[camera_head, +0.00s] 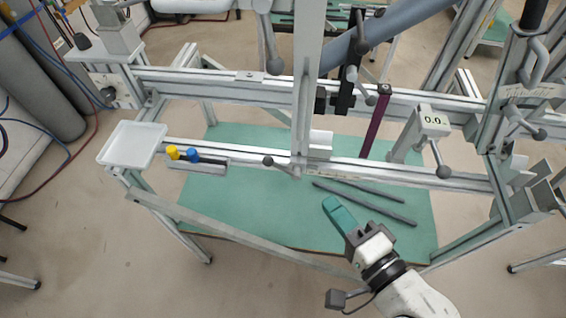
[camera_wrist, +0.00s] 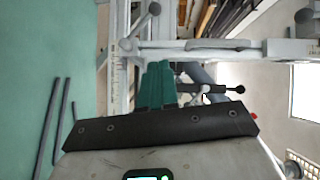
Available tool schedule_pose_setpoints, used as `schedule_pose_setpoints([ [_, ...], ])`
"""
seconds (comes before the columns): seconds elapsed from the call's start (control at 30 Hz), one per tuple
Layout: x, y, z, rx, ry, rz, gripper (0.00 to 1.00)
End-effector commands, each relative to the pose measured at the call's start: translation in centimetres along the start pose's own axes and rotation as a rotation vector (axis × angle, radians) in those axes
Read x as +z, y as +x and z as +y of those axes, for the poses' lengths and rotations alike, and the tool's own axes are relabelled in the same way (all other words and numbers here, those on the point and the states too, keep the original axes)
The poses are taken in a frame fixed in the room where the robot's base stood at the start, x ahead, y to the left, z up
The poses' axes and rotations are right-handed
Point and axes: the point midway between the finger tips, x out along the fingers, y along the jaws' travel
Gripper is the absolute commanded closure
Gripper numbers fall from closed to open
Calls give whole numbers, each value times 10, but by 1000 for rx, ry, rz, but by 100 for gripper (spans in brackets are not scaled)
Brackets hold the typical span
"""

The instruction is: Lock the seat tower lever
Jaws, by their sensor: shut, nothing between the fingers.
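My gripper (camera_head: 340,214) has teal fingers that are shut and empty. It hangs over the green board, in front of the lower rail and apart from it. The shut fingers also show in the wrist view (camera_wrist: 155,85). A ball-ended lever (camera_head: 276,163) sits at the foot of the central upright (camera_head: 303,100), up and left of my gripper. Another ball-ended lever (camera_head: 440,160) hangs below a box marked 0.0 (camera_head: 433,121), up and right of my gripper. I cannot tell which lever belongs to the seat tower, or whether either is locked.
The lower rail (camera_head: 400,174) and upper rail (camera_head: 200,82) cross the frame. Dark bars (camera_head: 370,205) lie on the green board (camera_head: 250,205). A white tray (camera_head: 132,144) and yellow and blue capped pieces (camera_head: 183,154) are at the left. A purple bar (camera_head: 375,125) leans between the rails.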

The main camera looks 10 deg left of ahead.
Motion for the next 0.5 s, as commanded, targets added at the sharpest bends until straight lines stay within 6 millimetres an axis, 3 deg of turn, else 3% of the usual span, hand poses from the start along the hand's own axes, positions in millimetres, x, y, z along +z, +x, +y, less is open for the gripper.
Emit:
schedule_pose_setpoints([
  [0.33, 0, 3, 0, 1, -2, 0, 100],
  [0.5, 0, 21, -2, 0, -3, 0, 100],
])
